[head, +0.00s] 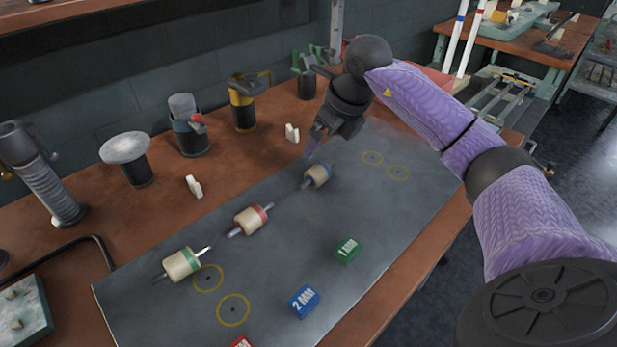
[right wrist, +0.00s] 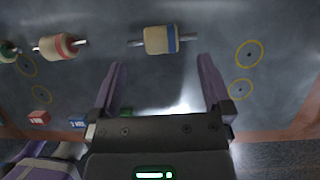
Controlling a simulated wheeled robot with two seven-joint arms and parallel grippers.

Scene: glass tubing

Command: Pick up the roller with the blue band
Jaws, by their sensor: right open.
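The roller with the blue band (head: 317,176) lies on the dark mat (head: 300,230), the farthest of three rollers. It is a cream cylinder with a thin metal rod out of each end. My right gripper (head: 314,146) is just behind and above it, fingers pointing down. My left gripper is not in view.
Rollers with a red band (head: 250,220) and a green band (head: 182,264) lie to the left. A green block (head: 347,250) and a blue block (head: 303,301) stand in front. Canisters, including a yellow-black one (head: 243,103), line the back. The mat's right part is clear.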

